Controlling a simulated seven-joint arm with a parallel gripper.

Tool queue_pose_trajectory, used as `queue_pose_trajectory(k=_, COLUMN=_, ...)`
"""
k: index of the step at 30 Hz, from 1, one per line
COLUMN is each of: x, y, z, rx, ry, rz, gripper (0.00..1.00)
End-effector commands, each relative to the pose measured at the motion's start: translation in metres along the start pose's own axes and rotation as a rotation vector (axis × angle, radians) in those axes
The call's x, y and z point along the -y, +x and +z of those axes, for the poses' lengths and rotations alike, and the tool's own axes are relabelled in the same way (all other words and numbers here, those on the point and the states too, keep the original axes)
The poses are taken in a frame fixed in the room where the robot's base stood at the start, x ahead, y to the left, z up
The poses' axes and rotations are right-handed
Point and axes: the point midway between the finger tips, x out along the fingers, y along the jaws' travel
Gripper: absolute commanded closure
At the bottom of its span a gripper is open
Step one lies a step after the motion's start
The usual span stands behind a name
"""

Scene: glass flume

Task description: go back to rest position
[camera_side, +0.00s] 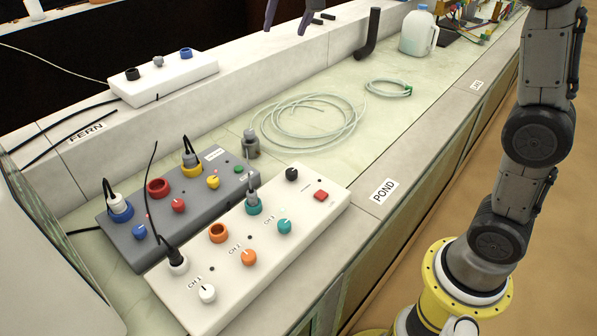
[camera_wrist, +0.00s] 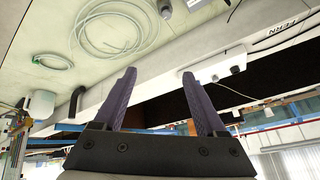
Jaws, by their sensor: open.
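My gripper (camera_wrist: 159,100) is open in the wrist view, its two purple fingers spread with nothing between them. In the side view only the purple fingertips (camera_side: 289,10) show at the top edge, above the far ledge and clear of the objects below. My arm stands at the right of the side view. A grey control box (camera_side: 140,249) and a white control box (camera_side: 196,306) with coloured knobs and sockets sit at the lower left. Several plugs with cables are in their sockets.
A coil of clear tubing (camera_side: 268,133) lies on the bench, with a small coil (camera_side: 385,93) farther back. A black bent pipe (camera_side: 370,35) and a white jug (camera_side: 418,36) stand behind. A grey metal plug (camera_side: 250,143) stands beside the boxes. A white box (camera_side: 165,80) rests on the ledge.

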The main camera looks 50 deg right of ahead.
Motion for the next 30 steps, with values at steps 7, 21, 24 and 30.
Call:
queue_pose_trajectory(k=7, x=-0.061, y=-0.079, z=0.063, rx=-0.011, ry=-0.097, rz=-0.066, gripper=0.27)
queue_pose_trajectory(k=21, x=-0.179, y=-0.092, z=0.254, rx=0.063, ry=-0.445, rz=-0.152, gripper=0.27)
queue_pose_trajectory(k=24, x=-0.192, y=-0.075, z=0.284, rx=0.121, ry=-0.533, rz=-0.152, gripper=0.27)
queue_pose_trajectory(k=30, x=-0.193, y=-0.070, z=0.291, rx=0.130, ry=-0.645, rz=-0.166, gripper=0.27)
